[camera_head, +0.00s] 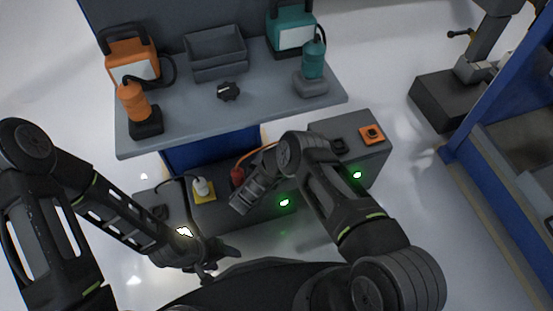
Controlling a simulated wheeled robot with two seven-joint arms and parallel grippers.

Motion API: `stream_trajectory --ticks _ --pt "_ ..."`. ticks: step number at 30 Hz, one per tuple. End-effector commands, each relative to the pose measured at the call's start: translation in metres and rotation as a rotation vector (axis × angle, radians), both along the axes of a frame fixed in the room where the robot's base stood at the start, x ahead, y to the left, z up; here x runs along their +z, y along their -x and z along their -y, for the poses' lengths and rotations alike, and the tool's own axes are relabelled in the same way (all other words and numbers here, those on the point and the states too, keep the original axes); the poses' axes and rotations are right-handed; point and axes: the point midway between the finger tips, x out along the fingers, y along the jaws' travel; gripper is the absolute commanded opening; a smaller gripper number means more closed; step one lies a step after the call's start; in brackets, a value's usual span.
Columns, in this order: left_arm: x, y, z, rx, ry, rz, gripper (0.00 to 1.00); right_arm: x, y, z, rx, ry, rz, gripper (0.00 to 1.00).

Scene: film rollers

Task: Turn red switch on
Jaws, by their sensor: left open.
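A red knob-like piece (237,175) with an orange cable running from it shows on the low dark unit under the table. I cannot tell whether it is the switch or a plug, and my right gripper partly hides it. My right gripper (239,206) points down and left, just below and right of the red piece. Its fingertips are too dark to read. My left gripper (222,262) is open and empty at the lower middle, in front of the left end of the low unit.
A white plug on a yellow plate (203,195) is left of the red piece. An orange square button (371,134) sits on the right box (376,154). Green lights (284,202) glow on the front. The grey table (190,117) above holds orange and teal devices and a bin (216,66).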

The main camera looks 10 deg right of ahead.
Motion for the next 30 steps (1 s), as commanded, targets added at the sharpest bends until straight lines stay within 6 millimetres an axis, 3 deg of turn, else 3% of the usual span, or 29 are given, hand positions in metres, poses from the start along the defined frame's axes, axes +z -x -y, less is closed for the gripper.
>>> stream_trajectory --ticks 15,16,21,24,30 --pt "-0.0026 -0.0002 0.0 0.0 0.0 0.001 0.62 0.0012 -0.0018 0.0015 -0.033 0.0 0.004 0.0" --pt "-0.0026 -0.0002 0.0 0.0 0.0 0.001 0.62 0.0012 -0.0018 0.0015 -0.033 0.0 0.004 0.17" --pt "-0.0025 -0.0002 0.0 0.0 0.0 0.001 0.62 0.0007 -0.0012 0.0013 -0.032 0.001 0.002 0.31" --pt "-0.0025 -0.0002 0.0 0.0 0.0 0.001 0.62 0.0005 -0.0009 0.0011 -0.031 0.0 0.002 0.38" --pt "-0.0025 -0.0002 0.0 0.0 0.0 0.0 0.62 0.0002 -0.0004 0.0009 -0.03 0.0 0.0 0.38"
